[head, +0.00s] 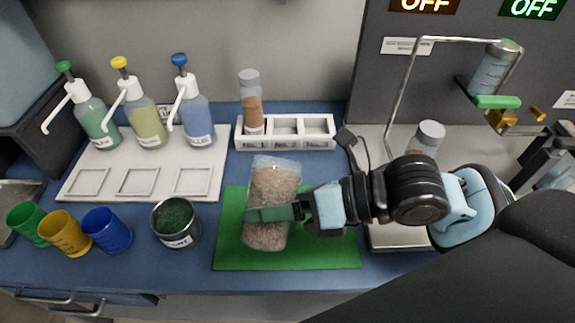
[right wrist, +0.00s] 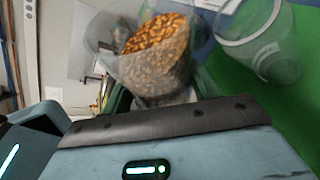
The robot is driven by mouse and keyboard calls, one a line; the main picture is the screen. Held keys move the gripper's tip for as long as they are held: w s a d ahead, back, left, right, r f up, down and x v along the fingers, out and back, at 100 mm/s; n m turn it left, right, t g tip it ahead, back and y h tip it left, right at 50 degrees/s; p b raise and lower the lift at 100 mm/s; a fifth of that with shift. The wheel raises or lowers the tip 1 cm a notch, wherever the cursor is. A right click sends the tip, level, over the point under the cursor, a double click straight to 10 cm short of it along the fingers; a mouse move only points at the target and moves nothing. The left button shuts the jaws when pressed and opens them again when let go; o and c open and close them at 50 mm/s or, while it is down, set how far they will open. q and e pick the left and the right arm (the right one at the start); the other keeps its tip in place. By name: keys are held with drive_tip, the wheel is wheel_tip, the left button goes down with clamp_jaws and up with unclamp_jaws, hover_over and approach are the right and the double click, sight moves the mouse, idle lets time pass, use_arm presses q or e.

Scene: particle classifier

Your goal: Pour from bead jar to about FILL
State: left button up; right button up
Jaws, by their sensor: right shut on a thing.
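The bead jar (head: 275,183) is a clear jar holding brown grains. My right gripper (head: 272,213) is shut around it, over the green mat (head: 335,240) in the head view. The bead jar leans slightly there. In the right wrist view the bead jar (right wrist: 157,62) fills the upper middle between my fingers. A clear, empty-looking vessel (right wrist: 258,42) is beside it, over green. I cannot pick out this vessel in the head view, and any FILL mark is unreadable. My left gripper is not in view.
A cup of dark green grains (head: 175,222) and green, yellow and blue cups (head: 107,230) stand left. Pump bottles (head: 147,120) stand on a white board behind. A white rack (head: 285,133) holds one jar (head: 251,105). A capped jar (head: 427,137) stands behind my right arm.

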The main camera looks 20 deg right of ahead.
drive_tip(key=shift+w+d+r, duration=0.1)
drive_tip(key=shift+w+r, duration=0.05)
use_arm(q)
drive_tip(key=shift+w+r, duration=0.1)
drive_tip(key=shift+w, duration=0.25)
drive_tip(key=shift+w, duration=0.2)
use_arm(e)
drive_tip(key=shift+m, duration=0.3)
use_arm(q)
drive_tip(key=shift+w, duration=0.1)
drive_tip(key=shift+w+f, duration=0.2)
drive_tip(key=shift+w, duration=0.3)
use_arm(e)
drive_tip(key=shift+f+m+g+y, duration=0.2)
drive_tip(key=shift+m+g+y, duration=0.1)
drive_tip(key=shift+m+y, duration=0.15)
